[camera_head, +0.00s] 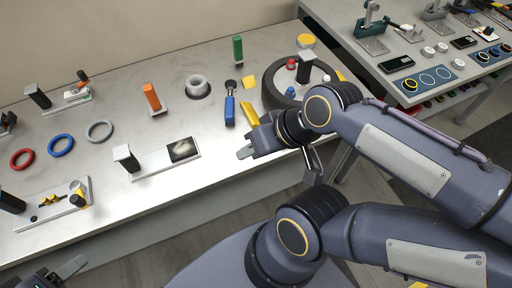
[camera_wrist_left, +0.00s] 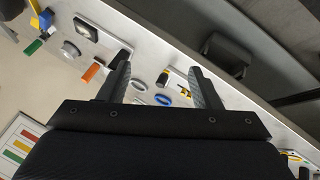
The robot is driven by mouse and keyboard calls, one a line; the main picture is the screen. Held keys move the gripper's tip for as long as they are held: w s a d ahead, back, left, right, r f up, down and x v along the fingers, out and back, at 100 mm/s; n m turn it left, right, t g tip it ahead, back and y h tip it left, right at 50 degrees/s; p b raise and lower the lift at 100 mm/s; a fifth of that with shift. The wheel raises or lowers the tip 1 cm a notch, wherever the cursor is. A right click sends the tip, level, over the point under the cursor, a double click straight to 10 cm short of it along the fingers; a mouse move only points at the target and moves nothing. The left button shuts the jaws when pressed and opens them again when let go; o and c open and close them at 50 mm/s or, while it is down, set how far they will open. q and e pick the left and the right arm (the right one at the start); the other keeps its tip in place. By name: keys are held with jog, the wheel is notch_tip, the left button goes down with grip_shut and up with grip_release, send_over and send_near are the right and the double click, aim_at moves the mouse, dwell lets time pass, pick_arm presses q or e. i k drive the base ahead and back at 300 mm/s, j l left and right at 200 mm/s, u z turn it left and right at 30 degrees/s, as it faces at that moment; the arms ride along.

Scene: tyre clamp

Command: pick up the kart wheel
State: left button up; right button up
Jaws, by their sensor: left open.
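The thing most like a kart wheel is a large dark ring (camera_head: 270,92), lying flat at the table's right end in the head view. My right arm hides part of it, and small parts show inside it. A smaller pale grey ring (camera_head: 197,84) sits on a dark round base mid-table; it also shows in the left wrist view (camera_wrist_left: 70,49). My right gripper (camera_head: 246,151) is over the table's front edge, in front of the large ring; its jaw opening is unclear. My left gripper (camera_head: 62,274) is at the bottom left, open and empty, off the table; its fingers show in the left wrist view (camera_wrist_left: 160,90).
On the metal table (camera_head: 110,65) stand an orange block (camera_head: 152,96), a green block (camera_head: 238,48), a blue tool (camera_head: 230,108), a red ring (camera_head: 22,159), a blue ring (camera_head: 60,145) and several fixtures. A second table (camera_head: 448,92) with parts stands at the right.

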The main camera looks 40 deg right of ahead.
aim_at(309, 71)
jog(key=z, duration=1.7)
jog(key=i+u, duration=0.15)
jog(key=u, duration=0.2)
jog(key=i+l+u, duration=0.1)
jog(key=u, duration=0.3)
jog(key=i+l+u, duration=0.1)
jog(key=u, duration=0.25)
jog(key=l, duration=0.1)
